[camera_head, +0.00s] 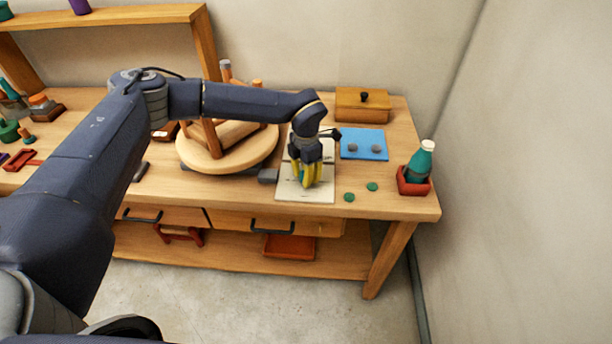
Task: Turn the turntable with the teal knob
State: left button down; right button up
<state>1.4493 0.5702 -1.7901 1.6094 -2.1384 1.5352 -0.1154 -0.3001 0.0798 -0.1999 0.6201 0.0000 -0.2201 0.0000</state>
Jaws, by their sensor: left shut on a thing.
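A round wooden seat (257,150) with legs standing up from it lies on a low dark base (192,170), seemingly the turntable, at the middle of the bench. I cannot make out a teal knob; my left arm covers part of the seat and what is behind it. My left gripper (306,183), with yellow fingers, points down over a cream board (318,194), right of the seat and apart from it. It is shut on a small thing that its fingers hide. A grey block (268,176) sits between the seat and the board. My right gripper is not in view.
A blue mat (363,144) with two grey pieces lies right of the gripper, with a lidded wooden box (362,105) behind. Small green discs (349,197) lie near the front edge. A teal bottle (419,164) stands in a red holder (414,187) at the right end.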

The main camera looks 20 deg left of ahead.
pick_arm(q)
jog(key=m, duration=0.5)
jog(key=shift+m, duration=0.3)
jog(key=m, duration=0.4)
jog(key=shift+a+m, duration=0.1)
jog(key=shift+m, duration=0.5)
jog(key=c, duration=1)
grip_release()
jog(key=shift+o, duration=0.2)
notch_tip(320, 180, up, 12)
